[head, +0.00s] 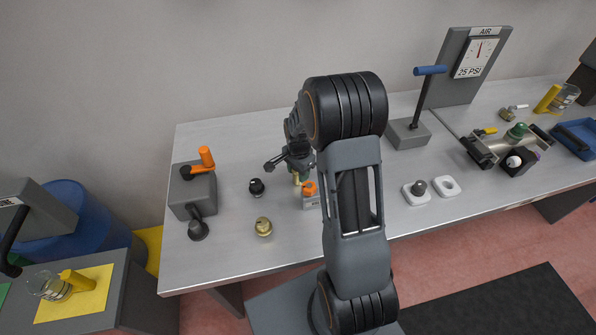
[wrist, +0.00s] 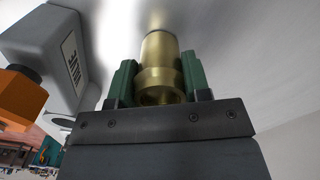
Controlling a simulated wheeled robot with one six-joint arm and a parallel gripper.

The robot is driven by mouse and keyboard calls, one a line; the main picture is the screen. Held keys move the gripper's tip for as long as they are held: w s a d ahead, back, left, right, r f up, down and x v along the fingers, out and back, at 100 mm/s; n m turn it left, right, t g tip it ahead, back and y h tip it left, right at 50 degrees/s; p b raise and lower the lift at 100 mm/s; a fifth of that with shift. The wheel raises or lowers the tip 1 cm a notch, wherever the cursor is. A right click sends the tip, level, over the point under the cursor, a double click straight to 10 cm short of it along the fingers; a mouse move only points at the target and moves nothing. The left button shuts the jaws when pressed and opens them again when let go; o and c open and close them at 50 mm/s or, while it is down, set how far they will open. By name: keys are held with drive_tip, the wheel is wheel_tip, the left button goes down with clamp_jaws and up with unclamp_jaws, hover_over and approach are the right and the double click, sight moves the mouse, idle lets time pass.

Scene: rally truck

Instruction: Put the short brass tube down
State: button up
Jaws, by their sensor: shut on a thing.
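The short brass tube (wrist: 160,65) is between the two green fingers of my gripper (wrist: 155,85) in the wrist view. The gripper is shut on it. The tube's far end points at the grey bench top, and a faint brass reflection shows just beyond it. I cannot tell whether the end touches the bench. In the head view my gripper (head: 299,172) is low over the left half of the bench (head: 230,150), and only a sliver of the tube (head: 296,179) shows below it.
A small grey block with an orange top (head: 310,195) stands close beside my gripper. A black knob (head: 256,187), a round brass fitting (head: 263,227) and a grey box with an orange handle (head: 193,185) are to the left. The bench behind is clear.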

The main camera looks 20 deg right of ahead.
drive_tip(key=shift+f, duration=0.1)
drive_tip(key=o, duration=1.3)
wheel_tip(320, 180, up, 12)
drive_tip(key=shift+s+a+r+n+t+b, duration=0.15)
drive_tip(key=shift+s+a+r+n+t, duration=0.85)
drive_tip(key=shift+s+n, duration=1.6)
drive_tip(key=shift+s+a+r+n+t+b, duration=0.1)
drive_tip(key=shift+s+a+r+n+t, duration=0.3)
drive_tip(key=shift+s+a+r+n, duration=1.55)
drive_tip(key=shift+s+a+r+n+t+b, duration=0.15)
drive_tip(key=shift+s+a+r+n+t, duration=0.85)
drive_tip(key=shift+s+n, duration=2.25)
drive_tip(key=shift+s+a+f+m+g, duration=0.35)
drive_tip(key=shift+s+f+m, duration=0.1)
drive_tip(key=shift+s+m, duration=0.15)
